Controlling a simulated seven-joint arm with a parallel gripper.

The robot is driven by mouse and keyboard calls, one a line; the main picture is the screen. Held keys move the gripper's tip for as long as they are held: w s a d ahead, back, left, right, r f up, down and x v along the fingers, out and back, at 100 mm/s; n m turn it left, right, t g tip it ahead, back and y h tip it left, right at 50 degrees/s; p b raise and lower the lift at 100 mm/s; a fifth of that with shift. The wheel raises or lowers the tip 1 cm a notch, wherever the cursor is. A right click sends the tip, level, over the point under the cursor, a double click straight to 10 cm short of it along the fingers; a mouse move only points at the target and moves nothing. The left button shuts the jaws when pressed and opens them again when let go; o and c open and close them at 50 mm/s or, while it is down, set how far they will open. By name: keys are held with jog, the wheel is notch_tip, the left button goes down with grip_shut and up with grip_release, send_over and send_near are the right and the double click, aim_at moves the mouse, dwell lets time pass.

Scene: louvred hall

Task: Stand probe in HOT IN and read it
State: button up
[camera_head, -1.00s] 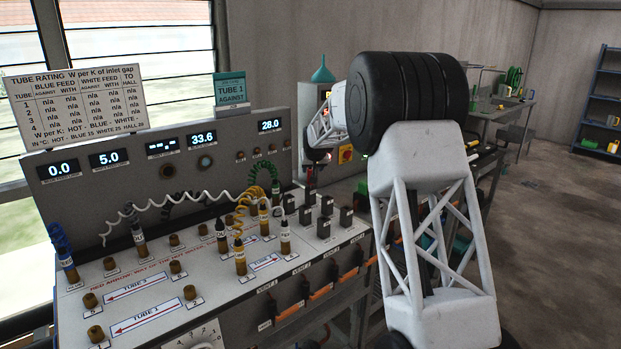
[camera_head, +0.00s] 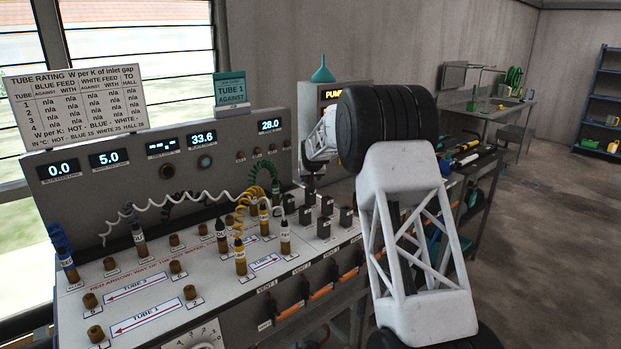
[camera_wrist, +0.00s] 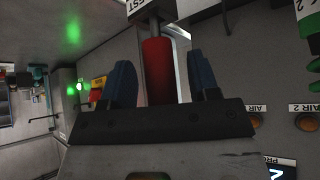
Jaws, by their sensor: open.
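In the wrist view a red cylindrical grip (camera_wrist: 158,70), which looks like the probe, stands between the two blue fingers of my gripper (camera_wrist: 160,62). The fingers are apart, with a gap visible on the right side; contact on the left is unclear. A partly cut-off label ending in "EST" (camera_wrist: 135,7) is beside it. In the head view my gripper (camera_head: 310,180) is at the back right of the bench, and the probe is too small to make out there. The bench top (camera_head: 215,275) carries several brass sockets; no HOT IN label is legible.
Coiled leads and upright plugs (camera_head: 240,257) crowd the bench top left of my gripper. Black blocks (camera_head: 324,228) stand just in front of it. The display panel (camera_head: 120,180) rises behind. A pump box (camera_head: 335,95) with a teal funnel (camera_head: 322,70) stands behind my arm.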

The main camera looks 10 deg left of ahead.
jog(key=shift+c, duration=0.4)
dwell(0.3)
grip_shut()
